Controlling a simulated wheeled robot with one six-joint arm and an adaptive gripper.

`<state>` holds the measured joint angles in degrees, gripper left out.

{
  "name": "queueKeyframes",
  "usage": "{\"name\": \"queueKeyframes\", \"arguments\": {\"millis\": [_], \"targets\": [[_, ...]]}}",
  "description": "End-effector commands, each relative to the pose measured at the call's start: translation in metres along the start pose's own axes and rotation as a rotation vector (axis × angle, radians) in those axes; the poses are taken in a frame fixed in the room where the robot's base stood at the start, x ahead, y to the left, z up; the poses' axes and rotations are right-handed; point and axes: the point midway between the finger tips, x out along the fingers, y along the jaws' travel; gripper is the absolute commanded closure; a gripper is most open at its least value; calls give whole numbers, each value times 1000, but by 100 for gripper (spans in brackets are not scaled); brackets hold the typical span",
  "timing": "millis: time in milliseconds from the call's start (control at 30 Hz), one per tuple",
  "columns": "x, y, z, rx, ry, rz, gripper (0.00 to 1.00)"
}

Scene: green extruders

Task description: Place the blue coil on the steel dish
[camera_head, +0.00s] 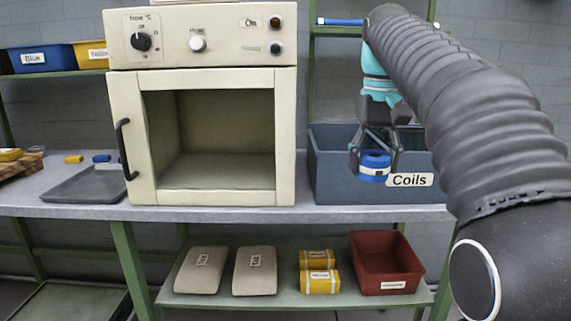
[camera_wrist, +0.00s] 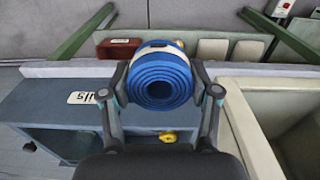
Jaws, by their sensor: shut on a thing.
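The blue coil (camera_head: 375,160) is a rolled blue strip with a pale band. My gripper (camera_head: 375,150) is shut on it, one finger on each side, and holds it at the front wall of the Coils bin. In the wrist view the coil (camera_wrist: 160,78) sits between both fingertips (camera_wrist: 162,88), its spiral end facing the camera. A flat grey metal tray (camera_head: 85,193), which looks like the steel dish, lies on the bench left of the oven. It appears empty.
The Coils bin (camera_head: 330,175) stands right of the oven (camera_head: 215,194), whose chamber is open and empty. A yellow coil (camera_wrist: 167,136) lies in the bin. Small blue (camera_head: 101,158) and yellow (camera_head: 73,159) pieces lie behind the tray. A red bin (camera_head: 385,262) stands on the lower shelf.

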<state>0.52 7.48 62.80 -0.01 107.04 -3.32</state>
Motion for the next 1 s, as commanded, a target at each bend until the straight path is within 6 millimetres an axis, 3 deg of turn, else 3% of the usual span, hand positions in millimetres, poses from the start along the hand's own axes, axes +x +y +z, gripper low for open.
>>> {"name": "queueKeyframes", "arguments": {"millis": [267, 467, 567, 767, 1000], "targets": [[27, 2, 1, 8, -3, 0, 84], [57, 1, 1, 8, -4, 0, 83], [82, 1, 2, 9, -6, 0, 83], [159, -1, 3, 13, -10, 0, 84], [279, -2, 4, 24, -13, 0, 83]]}}
